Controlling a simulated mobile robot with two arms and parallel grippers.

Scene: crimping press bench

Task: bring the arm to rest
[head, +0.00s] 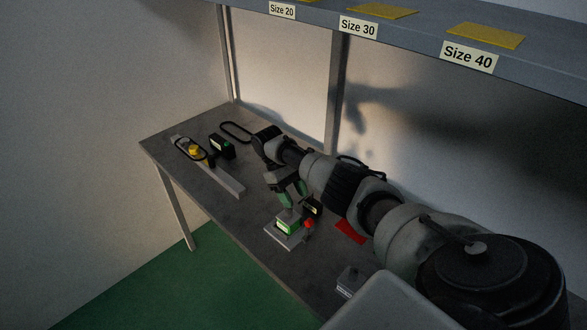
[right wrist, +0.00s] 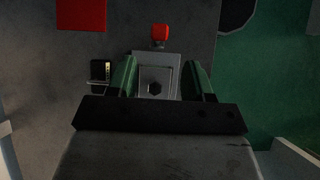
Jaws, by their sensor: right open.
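My right gripper (head: 294,198) is open above the crimping press (head: 287,223), a small block with a green labelled face on a pale base plate. In the right wrist view, the two green fingers (right wrist: 161,63) lie apart on either side of the grey press top (right wrist: 155,82), which has a dark hexagonal hole. Nothing shows gripped between them; whether a finger touches the press cannot be told. A red knob (head: 309,224) stands beside the press; it also shows in the right wrist view (right wrist: 160,32). My left gripper is not in view.
A small black block (right wrist: 100,72) sits close to one finger. A red pad (head: 350,232) lies under my arm. Left are a yellow part (head: 193,150), a black block (head: 221,147) and a cable loop (head: 235,131). A grey block (head: 347,281) sits in front. The labelled shelf (head: 410,42) hangs above.

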